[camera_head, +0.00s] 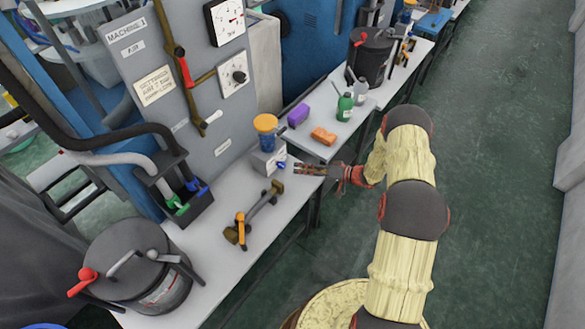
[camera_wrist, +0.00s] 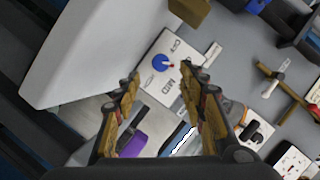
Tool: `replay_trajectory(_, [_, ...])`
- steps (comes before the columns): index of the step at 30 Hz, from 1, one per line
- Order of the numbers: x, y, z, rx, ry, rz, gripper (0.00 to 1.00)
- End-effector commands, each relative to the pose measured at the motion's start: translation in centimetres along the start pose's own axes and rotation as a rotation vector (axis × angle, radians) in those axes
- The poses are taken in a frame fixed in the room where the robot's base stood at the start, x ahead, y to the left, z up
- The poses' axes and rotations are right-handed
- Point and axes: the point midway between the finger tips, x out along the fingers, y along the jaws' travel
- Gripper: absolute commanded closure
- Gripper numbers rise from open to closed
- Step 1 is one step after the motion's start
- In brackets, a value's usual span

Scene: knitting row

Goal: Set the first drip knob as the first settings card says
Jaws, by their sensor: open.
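The drip knob is a small blue knob (camera_head: 281,164) on the front of a grey box (camera_head: 265,160) on the bench. In the wrist view the blue knob (camera_wrist: 160,62) has a red pointer and sits on a white face with small dark labels, too small to read. My gripper (camera_head: 298,168) is open and empty, just right of the knob in the head view. In the wrist view the knob is beyond and between the fingertips (camera_wrist: 161,77), with no clear contact. A settings card (camera_head: 155,85) is on the Machine 1 panel (camera_head: 170,60); its lines are too small to read surely.
An orange-capped blue jar (camera_head: 265,130) stands at the grey box. A purple block (camera_head: 298,114), an orange block (camera_head: 323,136) and a green bottle (camera_head: 345,101) are on the farther bench. A metal bracket (camera_head: 252,213) and a lidded black pot (camera_head: 140,268) are on the near bench. The aisle floor is clear.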

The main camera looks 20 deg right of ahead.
Motion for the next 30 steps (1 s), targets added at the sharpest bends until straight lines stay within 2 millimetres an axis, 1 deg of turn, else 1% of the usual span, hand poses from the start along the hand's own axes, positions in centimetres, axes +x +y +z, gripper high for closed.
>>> replay_trajectory(1, [-1.1, 0.1, -0.1, 0.002, 0.003, 0.002, 0.59])
replay_trajectory(3, [-2.2, 0.0, -0.1, 0.001, 0.002, 0.001, 0.59])
replay_trajectory(6, [-3.5, 0.0, -0.1, 0.001, 0.002, 0.000, 0.59])
replay_trajectory(10, [-4.5, 0.0, 0.0, 0.002, 0.001, 0.000, 0.59])
replay_trajectory(14, [-4.8, 0.0, 0.0, 0.002, 0.000, 0.000, 0.59])
replay_trajectory(27, [-4.7, 0.0, 0.0, 0.001, 0.000, 0.000, 0.59])
replay_trajectory(29, [-4.7, 0.0, -0.3, -0.005, 0.001, 0.006, 0.59])
replay_trajectory(30, [-4.7, -0.1, -0.8, -0.016, 0.003, 0.017, 0.59])
